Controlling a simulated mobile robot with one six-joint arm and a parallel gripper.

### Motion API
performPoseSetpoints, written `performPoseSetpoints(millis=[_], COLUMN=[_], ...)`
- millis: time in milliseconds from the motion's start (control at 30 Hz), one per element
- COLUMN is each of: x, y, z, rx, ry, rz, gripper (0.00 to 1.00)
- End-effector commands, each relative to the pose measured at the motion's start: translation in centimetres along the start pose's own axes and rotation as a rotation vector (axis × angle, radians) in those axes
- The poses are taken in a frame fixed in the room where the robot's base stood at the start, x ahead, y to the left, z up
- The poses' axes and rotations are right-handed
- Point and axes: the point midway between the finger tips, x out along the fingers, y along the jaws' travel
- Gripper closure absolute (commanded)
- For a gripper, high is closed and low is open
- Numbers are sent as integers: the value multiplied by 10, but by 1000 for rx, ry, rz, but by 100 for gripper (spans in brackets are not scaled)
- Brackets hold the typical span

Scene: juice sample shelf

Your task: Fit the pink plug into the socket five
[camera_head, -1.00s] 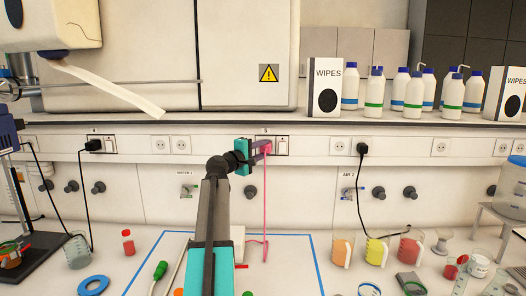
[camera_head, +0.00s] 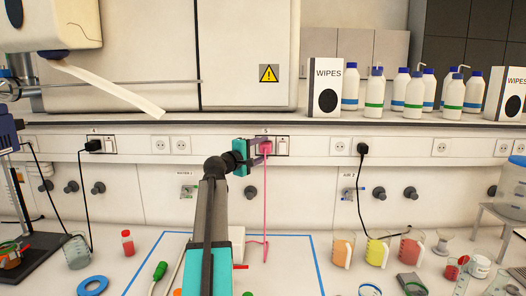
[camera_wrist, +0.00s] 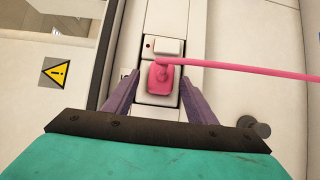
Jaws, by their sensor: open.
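The pink plug (camera_head: 266,147) sits at a socket plate (camera_head: 283,146) on the wall rail, right of centre, with its pink cord hanging down to the bench. In the wrist view the plug (camera_wrist: 163,77) lies flat against the socket, below a small switch with a red mark, and its cord runs off to the right. My gripper (camera_head: 262,152) is just left of the plug at the rail. In the wrist view its two purple fingers (camera_wrist: 160,98) are open on either side of the plug, with gaps between. The label by the plate is too small to read for certain.
A black plug (camera_head: 362,148) sits in a socket to the right, another (camera_head: 93,146) at the far left. Above the rail is a shelf (camera_head: 240,121) with a wipes box (camera_head: 325,87) and several bottles. Beakers (camera_head: 378,250) stand on the bench at right.

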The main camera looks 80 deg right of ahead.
Motion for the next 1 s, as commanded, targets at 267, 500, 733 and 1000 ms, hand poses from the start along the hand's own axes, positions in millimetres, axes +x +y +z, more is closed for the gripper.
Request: performPoseSetpoints(millis=[267,500,733,1000], x=[-38,-76,-110,-127], y=[-3,-3,-2,0], z=[1,1,0,0], rx=[0,1,1,0], ry=[2,2,3,1], rz=[1,1,1,1], gripper=[49,49,49,49])
